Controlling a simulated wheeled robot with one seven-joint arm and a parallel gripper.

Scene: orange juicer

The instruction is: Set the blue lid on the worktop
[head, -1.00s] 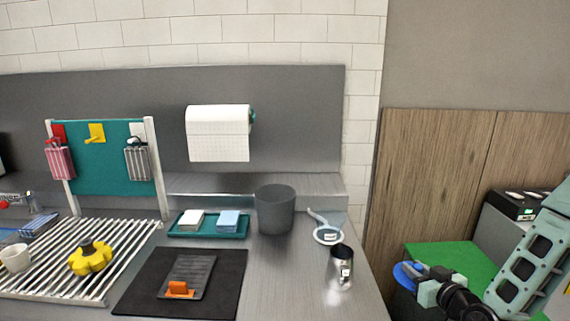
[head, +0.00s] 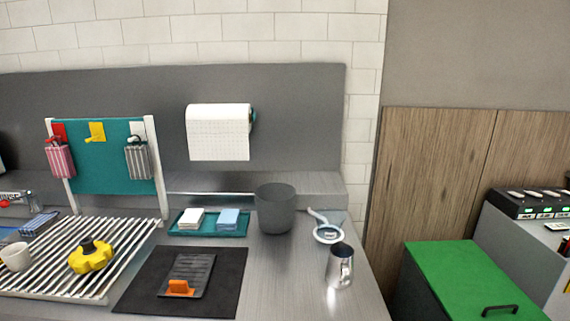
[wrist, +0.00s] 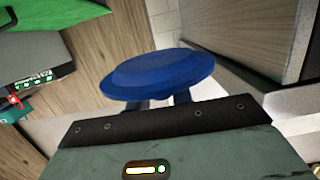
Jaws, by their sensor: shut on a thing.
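The blue lid (wrist: 158,73) is a round, shallow disc in the wrist view, held in front of my gripper (wrist: 161,101). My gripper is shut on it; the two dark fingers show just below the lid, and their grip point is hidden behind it. Neither the lid nor my gripper shows in the head view now. The grey metal worktop (head: 290,285) fills the lower left and middle of the head view. The lid is in the air, apart from any surface that I can make out.
On the worktop stand a metal cup (head: 339,266), a small strainer (head: 327,233), a grey bin (head: 275,209), a teal tray (head: 243,233) and a black mat (head: 130,295). A green-topped box (head: 450,268) stands right of the worktop. Bare worktop shows around the cup.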

